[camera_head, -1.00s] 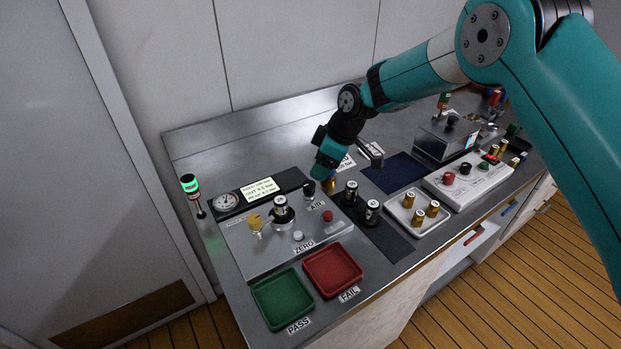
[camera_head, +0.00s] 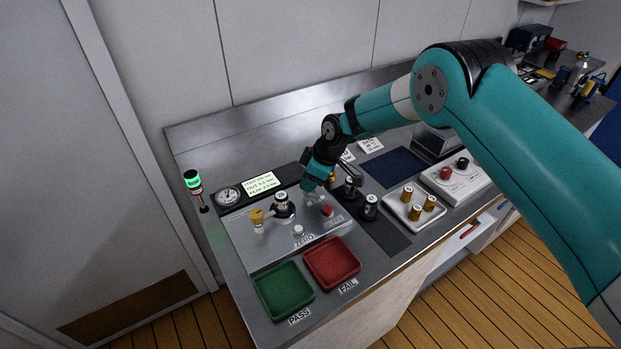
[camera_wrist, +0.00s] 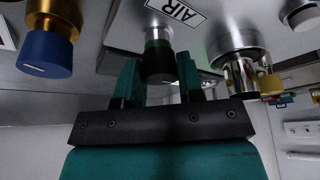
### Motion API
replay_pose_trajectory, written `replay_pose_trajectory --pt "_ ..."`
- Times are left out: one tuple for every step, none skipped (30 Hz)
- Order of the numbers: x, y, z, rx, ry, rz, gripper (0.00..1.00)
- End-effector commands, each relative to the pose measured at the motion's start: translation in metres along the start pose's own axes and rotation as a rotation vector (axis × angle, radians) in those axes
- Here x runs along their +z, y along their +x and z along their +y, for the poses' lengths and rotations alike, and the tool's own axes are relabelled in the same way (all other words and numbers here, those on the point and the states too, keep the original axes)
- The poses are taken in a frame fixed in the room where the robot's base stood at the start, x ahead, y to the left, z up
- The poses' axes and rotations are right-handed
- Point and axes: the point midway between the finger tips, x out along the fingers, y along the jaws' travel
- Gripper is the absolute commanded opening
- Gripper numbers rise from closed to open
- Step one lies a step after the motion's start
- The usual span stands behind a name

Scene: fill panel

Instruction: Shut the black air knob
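The black air knob (camera_wrist: 158,58) stands near the AIR label (camera_wrist: 178,10) in the wrist view. My gripper (camera_wrist: 158,80) has one finger on each side of the knob, with the knob's end between the fingers. The fingers are apart, and I cannot tell whether either touches the knob. In the head view my gripper (camera_head: 309,186) is low over the back right part of the grey test panel (camera_head: 262,248) and hides the knob.
A red button (camera_head: 326,211) and a fitting with a yellow part (camera_head: 257,217) are close by on the panel. Black-topped cylinders (camera_head: 370,206) stand to the right. Green (camera_head: 284,312) and red (camera_head: 332,284) trays lie in front. The signal lamp (camera_head: 192,179) glows green.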

Motion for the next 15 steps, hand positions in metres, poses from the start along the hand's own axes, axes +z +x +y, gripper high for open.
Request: replay_pose_trajectory --pt "0.0 -0.0002 0.0001 0.0 0.0 0.0 0.11" --pt "0.0 -0.0002 0.0001 0.0 0.0 0.0 0.11" --pt "0.0 -0.0003 0.0001 0.0 0.0 0.0 0.11" --pt "0.0 -0.0002 0.0001 0.001 0.001 0.0 0.11" --pt "0.0001 -0.0002 0.0001 0.001 0.002 0.0 0.11" --pt "0.0001 -0.0001 0.0001 0.002 0.004 0.0 0.11" --pt "0.0001 -0.0001 0.0001 0.004 0.007 0.0 0.11" --pt "0.0 0.0 0.0001 0.005 0.011 0.0 0.11" --pt "0.0001 0.0002 -0.0001 0.008 0.018 0.0 0.11" --pt "0.0002 0.0005 -0.0002 0.011 0.026 0.0 0.11" --pt "0.0004 0.0008 -0.0004 0.014 0.035 0.0 0.11" --pt "0.0007 0.0012 -0.0006 0.02 0.049 -0.001 0.11" --pt "0.0007 0.0015 -0.0005 0.026 0.061 -0.001 0.11" --pt "0.0006 0.0017 -0.0005 0.033 0.076 0.0 0.11" --pt "0.0005 0.0019 -0.0008 0.041 0.096 0.0 0.11"
